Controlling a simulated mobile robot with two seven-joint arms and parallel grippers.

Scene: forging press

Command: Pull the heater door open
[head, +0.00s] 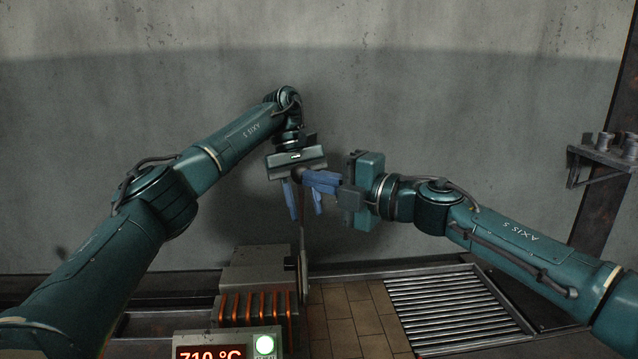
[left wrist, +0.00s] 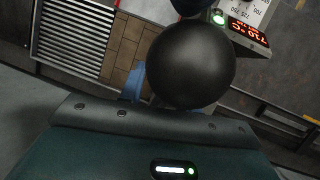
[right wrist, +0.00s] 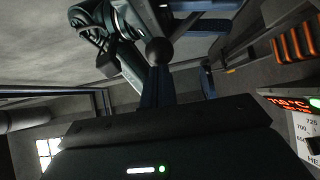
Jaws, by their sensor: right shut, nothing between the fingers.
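The heater (head: 255,262) stands low in the head view, with glowing orange coils on its front. A thin upright plate at its right side (head: 304,275), seen nearly edge-on, looks like the door; I cannot tell how far it is open. A rod rises from there to a black ball knob (head: 297,173), which looms large in the left wrist view (left wrist: 190,62). My left gripper (head: 304,208) points down over the knob, its blue fingers apart on either side of the rod. My right gripper (head: 308,180) is shut and empty, its tips close to the knob (right wrist: 159,51); contact is unclear.
A temperature display reading 710 °C (head: 212,353) with a green lamp (head: 264,345) is in front of the heater. A slatted floor grate (head: 455,308) lies to the right. A small wall shelf (head: 600,155) is at far right. The two grippers are crowded together.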

